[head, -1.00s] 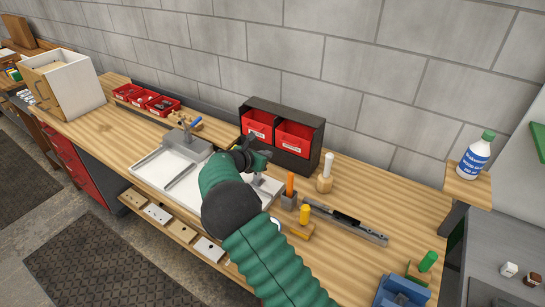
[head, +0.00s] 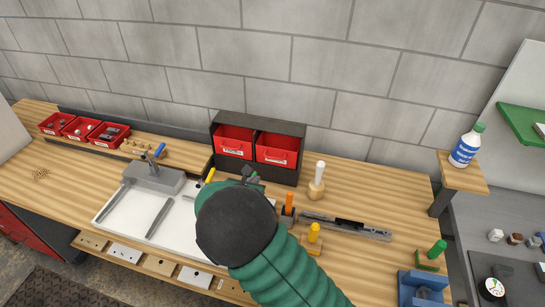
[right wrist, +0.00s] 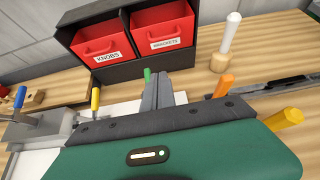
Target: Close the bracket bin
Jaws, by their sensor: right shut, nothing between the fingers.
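The bracket bin (head: 277,149) is the right one of two red bins in a black cabinet (head: 258,124). In the right wrist view its front (right wrist: 164,36) carries a BRACKETS label, and some of its inside shows above the front. How far it stands out is hard to tell. The knobs bin (head: 234,142) sits left of it and also shows in the right wrist view (right wrist: 102,45). My right gripper (head: 251,172) is in front of the cabinet, shut and empty. In the right wrist view its fingers (right wrist: 157,82) point towards the bins, apart from them. My left gripper is out of view.
A white-handled tool (head: 318,182) in a wooden holder stands right of the cabinet. Orange- and yellow-handled tools (head: 314,233) stand near my right arm. A white tray (head: 122,212) with a grey fixture (head: 150,177) lies left. Several small red bins (head: 108,135) stand far left.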

